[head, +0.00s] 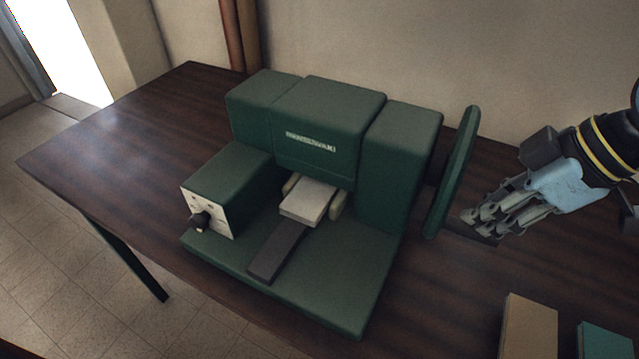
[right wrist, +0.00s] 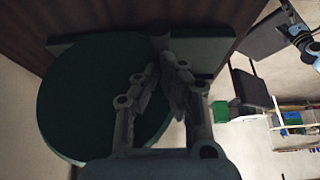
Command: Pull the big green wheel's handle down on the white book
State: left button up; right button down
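The big green wheel (head: 455,170) stands upright on the right side of the green machine (head: 335,130). Its dark handle (head: 472,231) sticks out low to the right. The white book (head: 309,200) lies flat under the machine's head, on a dark strip. My right gripper (head: 480,222) is at the handle, its fingers angled down to the left. In the right wrist view the two fingers (right wrist: 157,78) lean close together in front of the green wheel (right wrist: 85,95). Whether they grip the handle is too dark to tell. My left gripper is not in view.
A tan book (head: 530,327) and a teal book (head: 604,340) are on the dark wooden table (head: 130,150) at the front right. A control box with a black knob (head: 200,221) is at the machine's left. The table's left end is clear.

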jog(key=shift+w+d+f, duration=0.1)
jog(key=shift+w+f, duration=0.05)
jog(key=shift+f, duration=0.5)
jog(key=shift+w+d+f, duration=0.1)
jog(key=shift+f, duration=0.4)
jog(key=shift+w+f+b, duration=0.1)
jog(key=shift+f+b, duration=0.05)
jog(key=shift+b, duration=0.15)
dwell(0.3)
notch_tip(320, 180, up, 13)
jog(key=p, duration=1.1)
jog(key=shift+d, duration=0.1)
